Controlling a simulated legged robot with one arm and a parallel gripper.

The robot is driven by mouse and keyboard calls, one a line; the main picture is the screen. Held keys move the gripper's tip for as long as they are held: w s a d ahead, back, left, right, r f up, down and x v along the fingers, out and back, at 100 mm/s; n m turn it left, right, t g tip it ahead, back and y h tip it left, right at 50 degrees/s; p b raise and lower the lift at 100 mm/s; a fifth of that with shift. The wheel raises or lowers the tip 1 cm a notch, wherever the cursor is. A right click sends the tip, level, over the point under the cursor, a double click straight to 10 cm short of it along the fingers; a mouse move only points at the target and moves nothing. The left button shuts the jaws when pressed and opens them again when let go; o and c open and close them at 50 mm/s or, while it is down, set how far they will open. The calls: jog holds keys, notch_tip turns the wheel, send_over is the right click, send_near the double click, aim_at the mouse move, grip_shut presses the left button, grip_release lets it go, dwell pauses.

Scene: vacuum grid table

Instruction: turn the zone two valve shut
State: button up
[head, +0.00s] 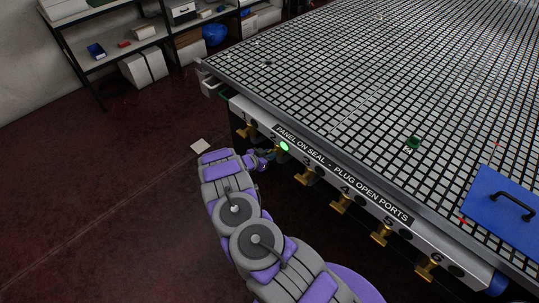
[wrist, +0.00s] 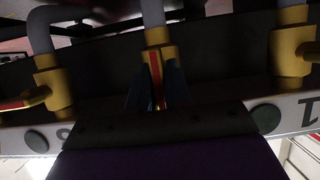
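The zone two valve (wrist: 158,50) is brass with a red-centred lever, in the middle of the wrist view. Its lever points along the line of its grey pipe, toward my palm. My gripper (wrist: 158,90) has its dark blue fingers on both sides of the lever, and the tips appear to press on it. In the head view my gripper (head: 271,156) is at the table's front edge by the number 2, covering most of that valve. A green light (head: 284,146) glows just beside it.
Valve 1 (head: 246,130) and valve 3 (head: 305,176) flank my gripper; in the wrist view their levers lie sideways. More brass valves continue right along the table edge (head: 340,178). Open floor lies left.

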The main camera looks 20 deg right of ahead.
grip_shut()
jog(key=shift+a, duration=0.1)
